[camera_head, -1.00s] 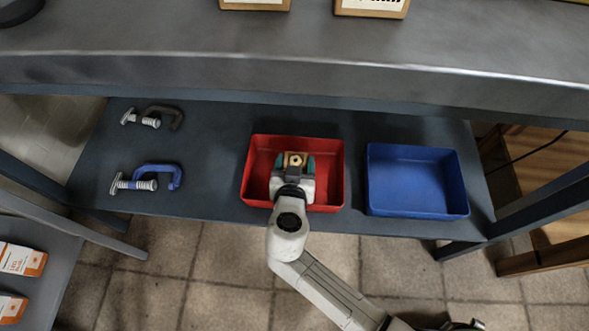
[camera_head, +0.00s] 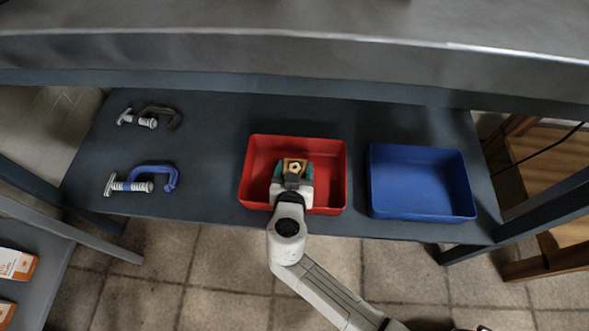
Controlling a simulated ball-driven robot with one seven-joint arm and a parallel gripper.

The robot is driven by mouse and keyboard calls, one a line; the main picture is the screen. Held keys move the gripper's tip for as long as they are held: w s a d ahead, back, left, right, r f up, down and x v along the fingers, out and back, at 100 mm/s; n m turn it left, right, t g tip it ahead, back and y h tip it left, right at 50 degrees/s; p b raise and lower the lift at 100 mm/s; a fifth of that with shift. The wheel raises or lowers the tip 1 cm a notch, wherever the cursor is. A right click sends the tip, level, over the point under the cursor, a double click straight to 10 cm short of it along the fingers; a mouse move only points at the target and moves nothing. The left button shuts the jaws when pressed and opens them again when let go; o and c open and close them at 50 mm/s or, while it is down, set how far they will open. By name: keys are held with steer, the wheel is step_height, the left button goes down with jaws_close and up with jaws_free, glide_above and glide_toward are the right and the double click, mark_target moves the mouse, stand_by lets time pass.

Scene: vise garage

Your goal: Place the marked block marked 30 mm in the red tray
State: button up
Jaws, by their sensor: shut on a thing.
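The red tray (camera_head: 331,195) stands on the lower shelf, in the middle of the view. My gripper (camera_head: 294,171) is over the left half of the tray, reaching in from the front. It is shut on a small wooden block (camera_head: 294,165) with a dark mark on its top face. I cannot read any size on the block. The tray walls surround the block in the picture, but I cannot tell whether it touches the tray floor. My gripper hides part of the tray floor and front wall.
A blue tray (camera_head: 420,186) stands empty to the right of the red one. A blue clamp (camera_head: 146,181) and a dark clamp (camera_head: 151,117) lie on the shelf's left part. The grey bench top (camera_head: 300,48) overhangs behind. Orange-and-white boxes (camera_head: 15,264) are at lower left.

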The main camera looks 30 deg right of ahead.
steer(key=shift+f+b, duration=0.3)
steer(key=o, duration=1.1)
steer(key=shift+c, duration=0.2)
steer(key=shift+r, duration=0.15)
steer(key=shift+r+p, duration=0.55)
steer(key=shift+p, duration=0.35)
steer(key=shift+s+a+r+p, duration=0.2)
steer(key=shift+s+r+p, duration=0.05)
steer(key=shift+p, duration=0.05)
steer(key=p+v, duration=0.2)
steer(key=v, duration=0.9)
steer(key=shift+s+f, duration=0.2)
